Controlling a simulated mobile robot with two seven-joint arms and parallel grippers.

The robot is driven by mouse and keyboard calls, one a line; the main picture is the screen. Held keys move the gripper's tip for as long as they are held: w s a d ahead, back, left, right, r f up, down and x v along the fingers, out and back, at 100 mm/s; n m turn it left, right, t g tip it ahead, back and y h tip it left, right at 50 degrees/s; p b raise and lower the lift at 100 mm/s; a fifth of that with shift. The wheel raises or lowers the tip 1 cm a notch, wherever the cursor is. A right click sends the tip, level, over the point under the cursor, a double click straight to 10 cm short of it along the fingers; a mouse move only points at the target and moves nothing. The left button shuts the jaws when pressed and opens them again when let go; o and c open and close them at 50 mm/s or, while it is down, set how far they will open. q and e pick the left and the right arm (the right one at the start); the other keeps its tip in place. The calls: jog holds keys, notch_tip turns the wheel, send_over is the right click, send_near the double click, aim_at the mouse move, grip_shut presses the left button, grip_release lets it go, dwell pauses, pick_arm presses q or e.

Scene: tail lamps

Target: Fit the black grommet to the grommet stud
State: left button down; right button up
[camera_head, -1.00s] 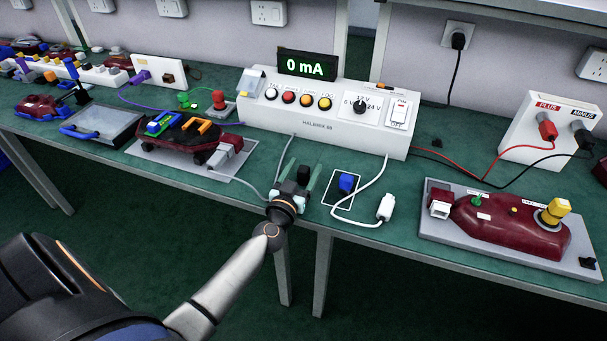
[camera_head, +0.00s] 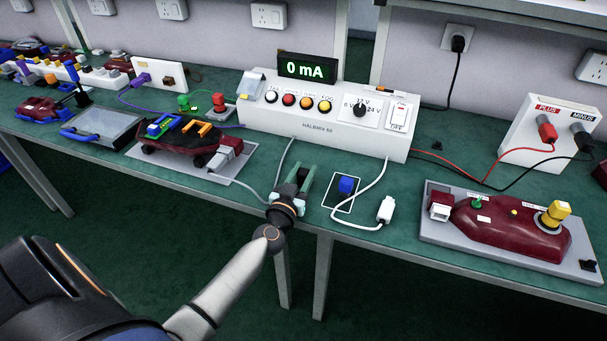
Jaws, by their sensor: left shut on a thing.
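My left gripper (camera_head: 299,178) is low over the front part of the green bench, between the grey plate with a red lamp and the white-outlined blue block. Its two pale green fingers are shut on a small black thing (camera_head: 302,174), which looks like the black grommet. The fingers hide part of it, and I cannot tell whether it still touches the bench. I cannot pick out the grommet stud for sure. A dark red lamp housing (camera_head: 500,225) with several fittings lies on a grey plate at the right. My right gripper is not in view.
A white control box (camera_head: 325,122) reading 0 mA stands behind the gripper. Another red lamp (camera_head: 180,148) is on the left. Red and black leads cross the bench at the right.

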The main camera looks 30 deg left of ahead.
pick_arm(q)
jog(key=shift+r, duration=0.1)
jog(key=shift+r+p, duration=0.2)
jog(key=shift+p, duration=0.1)
jog(key=shift+s, duration=0.2)
jog(key=p+v, duration=0.1)
jog(key=v, duration=1.6)
jog(key=shift+s, duration=0.3)
jog(key=c, duration=1.1)
grip_release()
grip_shut()
